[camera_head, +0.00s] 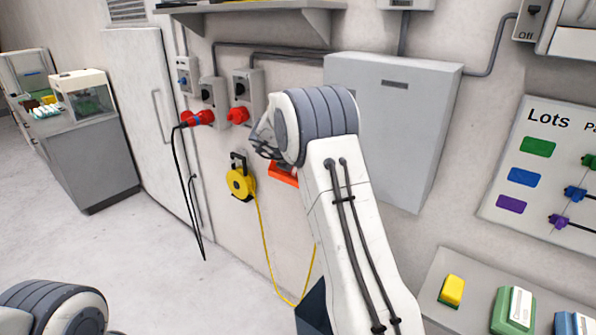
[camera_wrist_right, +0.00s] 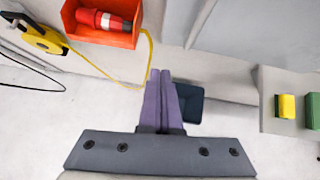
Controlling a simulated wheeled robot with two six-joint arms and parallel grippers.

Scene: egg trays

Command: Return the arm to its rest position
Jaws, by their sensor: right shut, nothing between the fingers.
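My right arm (camera_head: 350,220) reaches up through the middle of the head view, bent at a grey ribbed joint. My right gripper (camera_wrist_right: 160,75) shows in the right wrist view, with its two purple fingers together and nothing between them. It points over the floor toward the wall and touches nothing that I can see. In the head view its fingers are hidden behind the arm. A joint of my left arm (camera_head: 60,308) shows at the bottom left; the left gripper is out of view.
An orange bin (camera_wrist_right: 103,35) hangs on the wall near a yellow cable reel (camera_head: 240,182). A grey wall cabinet (camera_head: 400,115) stands behind my right arm. A bench (camera_head: 440,300) with a yellow block (camera_head: 452,291) is at right. A dark blue box (camera_wrist_right: 190,104) is low down. The left floor is clear.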

